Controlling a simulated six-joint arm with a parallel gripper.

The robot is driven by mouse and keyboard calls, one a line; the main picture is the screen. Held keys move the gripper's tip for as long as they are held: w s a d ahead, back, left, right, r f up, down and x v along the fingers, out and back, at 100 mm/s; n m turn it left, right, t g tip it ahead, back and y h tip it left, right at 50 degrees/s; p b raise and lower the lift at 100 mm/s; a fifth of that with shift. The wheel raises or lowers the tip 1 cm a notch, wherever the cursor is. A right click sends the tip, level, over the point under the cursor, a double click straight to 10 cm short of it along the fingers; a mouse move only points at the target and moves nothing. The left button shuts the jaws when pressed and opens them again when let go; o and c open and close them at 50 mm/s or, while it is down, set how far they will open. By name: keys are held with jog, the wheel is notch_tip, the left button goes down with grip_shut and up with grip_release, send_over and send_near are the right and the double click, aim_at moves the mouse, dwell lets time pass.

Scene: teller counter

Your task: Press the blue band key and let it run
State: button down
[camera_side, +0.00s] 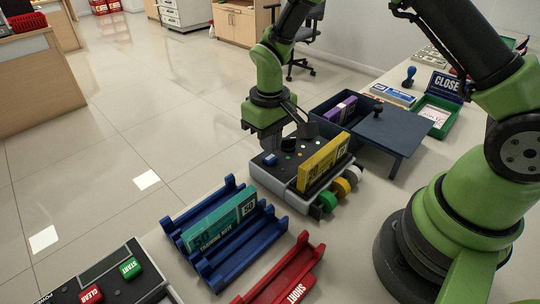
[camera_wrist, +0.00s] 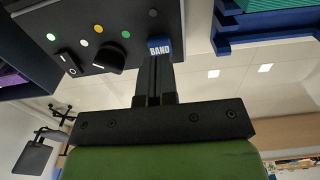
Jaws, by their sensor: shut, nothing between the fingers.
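The blue key marked BAND (camera_wrist: 159,47) sits on the dark control panel (camera_wrist: 95,15) of the banding machine, in the wrist view. My gripper (camera_wrist: 154,62) is shut and empty, its fingertips right at the key's edge. I cannot tell whether they touch it or whether the key is down. The panel also has a knob, a rocker switch and several small lights, some lit green or white. In the side view the machine (camera_side: 262,177) stands below my gripper (camera_side: 278,137), with a yellow note bundle (camera_side: 323,162) upright on it and coloured rolls at its right.
A blue rack (camera_side: 240,262) with a teal training-note bundle (camera_side: 215,222) stands in front, beside a red SHORT rack (camera_side: 283,283). A box with START and CLEAR buttons (camera_side: 110,283) is at the front left. A dark blue bin (camera_side: 335,120) and table-like stand (camera_side: 383,130) are behind.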

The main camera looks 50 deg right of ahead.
aim_at(270, 157)
jog(key=shift+f, duration=1.25)
jog(key=shift+r, duration=4.55)
jog(key=s+r+m+t+y, duration=0.1)
jog(key=s+r+t, duration=0.1)
jog(key=s+r, duration=0.35)
jog(key=s+r+m+t, duration=0.1)
jog(key=s+r, duration=0.1)
jog(key=r, duration=0.6)
jog(key=s+r+m+t+y, duration=0.1)
jog(key=s+r+m+t, duration=0.1)
jog(key=s, duration=0.9)
jog(key=shift+s+d+r+t, duration=0.25)
jog(key=shift+d+r+t, duration=0.2)
jog(key=shift+t, duration=0.65)
